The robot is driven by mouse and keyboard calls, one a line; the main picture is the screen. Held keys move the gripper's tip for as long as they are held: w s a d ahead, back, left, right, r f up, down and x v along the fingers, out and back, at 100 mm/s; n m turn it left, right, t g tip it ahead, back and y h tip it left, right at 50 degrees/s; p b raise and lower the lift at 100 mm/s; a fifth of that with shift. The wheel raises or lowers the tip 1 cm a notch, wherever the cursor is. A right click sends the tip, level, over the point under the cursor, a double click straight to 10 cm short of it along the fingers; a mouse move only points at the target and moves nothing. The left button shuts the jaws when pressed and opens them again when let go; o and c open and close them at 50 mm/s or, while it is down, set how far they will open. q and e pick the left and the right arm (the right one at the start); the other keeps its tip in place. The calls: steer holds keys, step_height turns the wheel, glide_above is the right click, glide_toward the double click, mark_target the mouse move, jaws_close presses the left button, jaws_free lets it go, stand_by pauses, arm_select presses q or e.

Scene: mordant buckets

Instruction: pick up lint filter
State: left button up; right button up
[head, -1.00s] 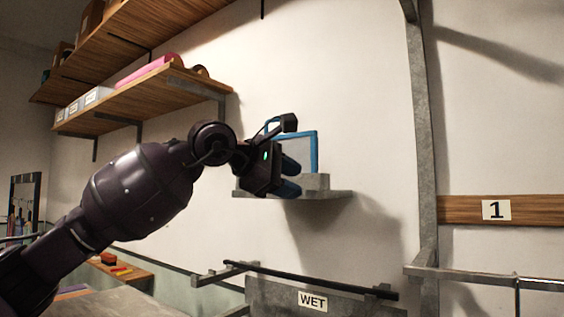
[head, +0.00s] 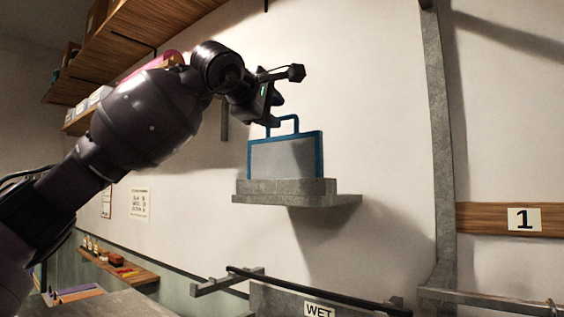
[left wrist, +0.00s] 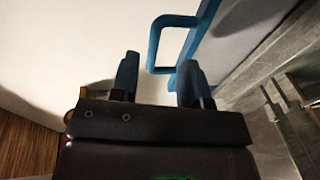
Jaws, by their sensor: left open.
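The lint filter (head: 285,158) is a grey panel in a blue frame with a blue loop handle on top. It stands upright in a grey holder (head: 290,188) on a small wall shelf. My left gripper (head: 277,101) is above and just behind the handle's left part in the head view, open and empty. In the left wrist view the two blue-tipped fingers (left wrist: 158,80) are apart, and the filter's handle (left wrist: 155,45) lies beyond them, toward the top right. I cannot tell the exact gap between fingers and handle. My right gripper is not in view.
Wooden shelves (head: 130,40) with boxes are at the upper left. A grey metal post (head: 440,150) stands to the right of the filter. A bin labelled WET (head: 319,309) is below. The wall around the filter is clear.

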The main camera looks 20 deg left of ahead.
mark_target(285, 117)
arm_select(q)
steer(key=x, duration=0.1)
steer(key=p+x, duration=0.1)
steer(key=x, duration=0.2)
steer(key=shift+w+d+r+p, duration=0.3)
steer(key=shift+w+d+p, duration=0.05)
steer(key=shift+w, duration=0.05)
steer(key=shift+w+f, duration=0.1)
steer(key=shift+w, duration=0.15)
steer(key=c, duration=0.7)
jaws_close()
